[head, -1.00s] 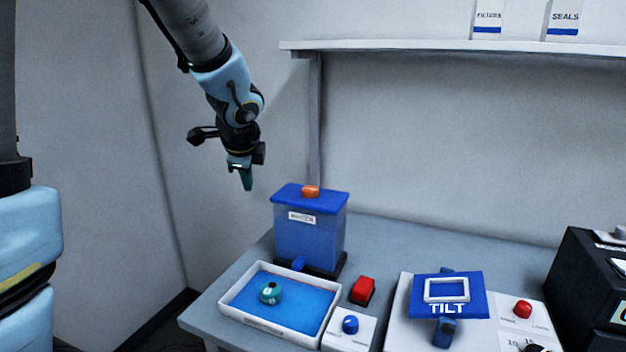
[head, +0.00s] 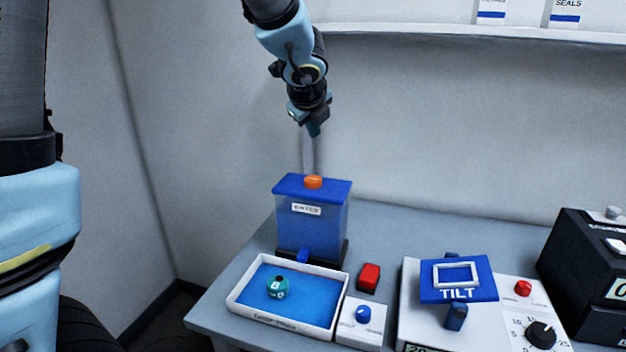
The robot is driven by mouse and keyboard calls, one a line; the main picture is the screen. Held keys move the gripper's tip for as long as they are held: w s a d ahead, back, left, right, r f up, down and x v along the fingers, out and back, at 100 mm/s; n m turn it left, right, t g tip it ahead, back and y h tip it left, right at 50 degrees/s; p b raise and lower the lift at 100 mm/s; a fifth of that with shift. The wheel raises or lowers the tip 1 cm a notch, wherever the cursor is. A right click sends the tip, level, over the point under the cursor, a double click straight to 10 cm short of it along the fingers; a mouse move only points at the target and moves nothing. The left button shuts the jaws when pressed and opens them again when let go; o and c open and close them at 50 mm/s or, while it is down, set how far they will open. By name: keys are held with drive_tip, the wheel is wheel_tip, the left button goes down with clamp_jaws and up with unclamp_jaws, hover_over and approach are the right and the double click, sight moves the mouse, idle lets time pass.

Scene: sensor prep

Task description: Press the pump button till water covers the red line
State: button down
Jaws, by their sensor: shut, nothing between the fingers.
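The water tank (head: 312,230) has a blue lid and a blue spout and stands at the back left of the table. An orange button (head: 313,182) sits on its lid; I take it for the pump button. Blue water (head: 315,295) lies in the white tray (head: 335,318) before the tank, around a teal ball-like piece (head: 277,287) with a dark hole. I cannot make out the red line clearly. My gripper (head: 314,131) is shut and empty, pointing down.
A red button block (head: 369,277) and a blue knob box (head: 362,322) stand right of the tray. Further right are the TILT device (head: 458,280), a panel with a dial (head: 541,335) and a black box (head: 590,270). A shelf (head: 440,32) runs along the wall.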

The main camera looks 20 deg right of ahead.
drive_tip(key=b, duration=0.8)
approach(314, 178)
drive_tip(key=shift+w+d+f, duration=0.45)
drive_tip(key=shift+w+d, duration=0.05)
drive_tip(key=shift+w, duration=0.25)
drive_tip(key=shift+w+d+f, duration=0.45)
drive_tip(key=shift+w+d, duration=0.05)
drive_tip(key=shift+w, duration=0.25)
drive_tip(key=shift+w+d+f, duration=0.5)
drive_tip(key=shift+w, duration=0.25)
drive_tip(key=shift+f, duration=0.1)
drive_tip(key=shift+f+b, duration=0.3)
drive_tip(key=shift+b, duration=0.25)
drive_tip(key=shift+f+b, duration=0.75)
drive_tip(key=shift+r, duration=0.15)
drive_tip(key=shift+r+p, duration=1)
drive_tip(key=shift+p, duration=0.1)
wheel_tip(314, 178, up, 5)
drive_tip(key=p, duration=0.5)
drive_tip(key=shift+r, duration=0.1)
